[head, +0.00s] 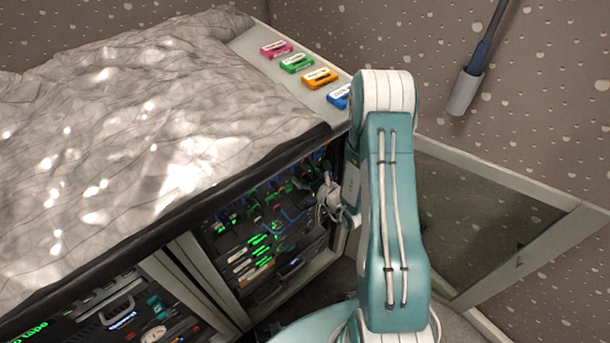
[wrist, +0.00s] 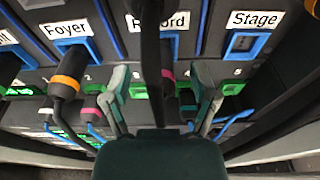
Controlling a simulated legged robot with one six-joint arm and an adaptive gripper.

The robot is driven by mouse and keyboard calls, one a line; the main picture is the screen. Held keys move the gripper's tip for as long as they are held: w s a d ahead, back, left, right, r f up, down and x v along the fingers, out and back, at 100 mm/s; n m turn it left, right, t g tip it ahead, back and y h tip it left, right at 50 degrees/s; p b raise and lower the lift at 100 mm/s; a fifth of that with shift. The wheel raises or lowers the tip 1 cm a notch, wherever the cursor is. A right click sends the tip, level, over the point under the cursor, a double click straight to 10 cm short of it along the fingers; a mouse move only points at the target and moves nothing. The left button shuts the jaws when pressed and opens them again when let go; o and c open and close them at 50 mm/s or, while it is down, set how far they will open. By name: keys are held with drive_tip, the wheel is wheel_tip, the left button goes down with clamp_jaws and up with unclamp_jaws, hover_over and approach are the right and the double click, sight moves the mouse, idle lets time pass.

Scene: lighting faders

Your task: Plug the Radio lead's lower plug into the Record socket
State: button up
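My gripper (wrist: 161,72) shows in the wrist view with its two fingers spread wide apart. A thick black lead or plug body (wrist: 151,45) runs down between the fingers, with clear gaps on both sides. It covers part of the Record label (wrist: 174,20), and the Record socket is mostly hidden behind it. A magenta-banded plug (wrist: 168,73) is just right of it. Another magenta band (wrist: 91,113) shows lower left. No Radio label is readable, so I cannot tell which plug is the Radio lead's. In the head view my gripper (head: 328,195) is at the rack's right side, too small to read.
An orange-banded plug (wrist: 65,84) hangs at the Foyer socket. The Stage socket (wrist: 243,43) looks empty. Numbered green-lit units and blue leads crowd below. A rumpled cover (head: 160,110) lies over the desk, with coloured cassettes (head: 297,63) beside it. An open door (head: 480,215) stands right.

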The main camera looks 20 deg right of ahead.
drive_tip(key=shift+s, duration=0.1)
drive_tip(key=v, duration=1.1)
drive_tip(key=shift+s+d, duration=0.2)
drive_tip(key=shift+s, duration=0.15)
